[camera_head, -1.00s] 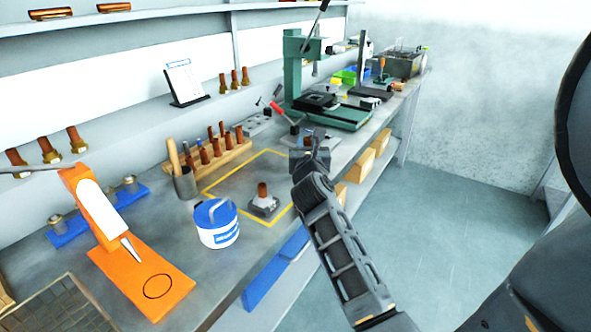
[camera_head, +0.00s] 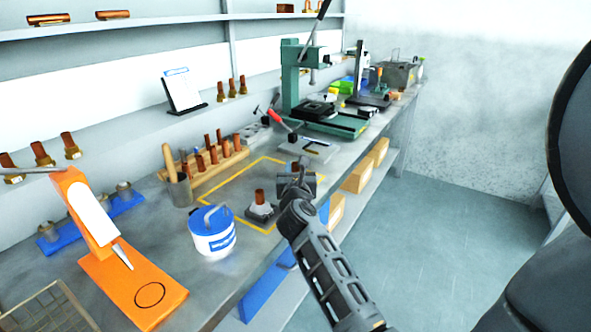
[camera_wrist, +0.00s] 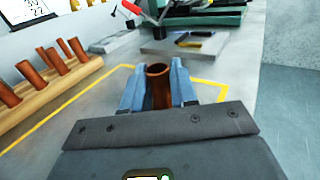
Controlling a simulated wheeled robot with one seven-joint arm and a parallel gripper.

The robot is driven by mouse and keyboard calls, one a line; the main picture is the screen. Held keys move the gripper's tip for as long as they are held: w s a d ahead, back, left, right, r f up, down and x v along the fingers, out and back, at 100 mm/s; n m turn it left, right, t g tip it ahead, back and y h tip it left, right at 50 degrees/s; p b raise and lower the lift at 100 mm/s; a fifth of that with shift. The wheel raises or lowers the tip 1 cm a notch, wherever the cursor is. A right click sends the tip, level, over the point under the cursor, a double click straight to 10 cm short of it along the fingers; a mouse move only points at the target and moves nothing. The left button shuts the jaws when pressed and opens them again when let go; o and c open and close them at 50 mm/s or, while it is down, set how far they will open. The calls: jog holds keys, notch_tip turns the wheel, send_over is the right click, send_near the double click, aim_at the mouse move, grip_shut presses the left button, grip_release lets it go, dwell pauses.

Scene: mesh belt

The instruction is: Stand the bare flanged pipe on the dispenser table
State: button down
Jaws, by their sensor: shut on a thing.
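My gripper (camera_wrist: 158,90) is shut on a copper pipe (camera_wrist: 158,72), which stands upright between its two blue-grey fingers in the wrist view. Its lower end is hidden, so I cannot see a flange.
A blue-lidded white tub (camera_head: 213,240) stands between the dispenser and my gripper. A wooden rack (camera_head: 236,158) of pipes and a tool cup (camera_head: 180,190) are behind. A green press (camera_head: 291,75) stands farther back. Flanged pipes (camera_head: 42,153) line the ledge at left.

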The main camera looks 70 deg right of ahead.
jog(key=c, duration=0.9)
grip_release()
